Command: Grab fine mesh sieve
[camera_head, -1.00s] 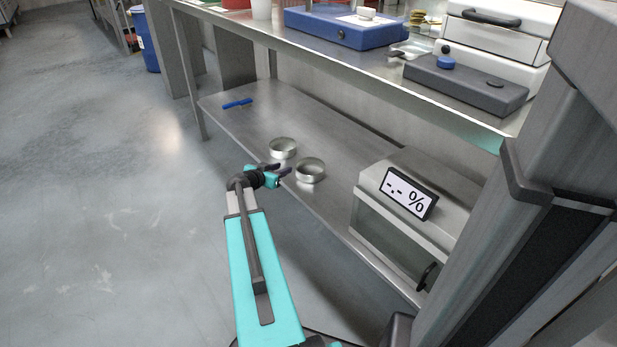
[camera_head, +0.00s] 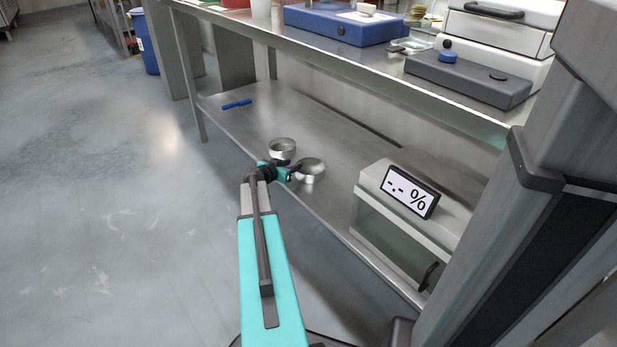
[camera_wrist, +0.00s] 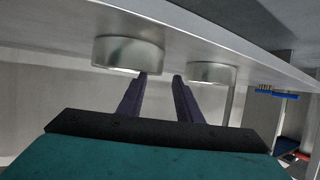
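Two round, shallow metal sieves stand side by side on the lower steel shelf: a back-left one (camera_head: 283,146) and a front-right one (camera_head: 312,172). I cannot tell which has the fine mesh. My gripper (camera_head: 294,168) is at the shelf's front edge, its fingers overlapping the front-right sieve's left side in the head view. In the wrist view, turned upside down, my gripper (camera_wrist: 161,77) is open with nothing between its fingers. One finger overlaps the rim of the front-right sieve (camera_wrist: 128,54); the back-left sieve (camera_wrist: 212,73) is beyond the other finger. Contact is unclear.
The lower shelf (camera_head: 240,122) holds a blue brush (camera_head: 237,104) at the far left and a metal box with a percent display (camera_head: 409,192) at the right. The upper worktop (camera_head: 420,90) overhangs the shelf. Shelf room left of the sieves is clear.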

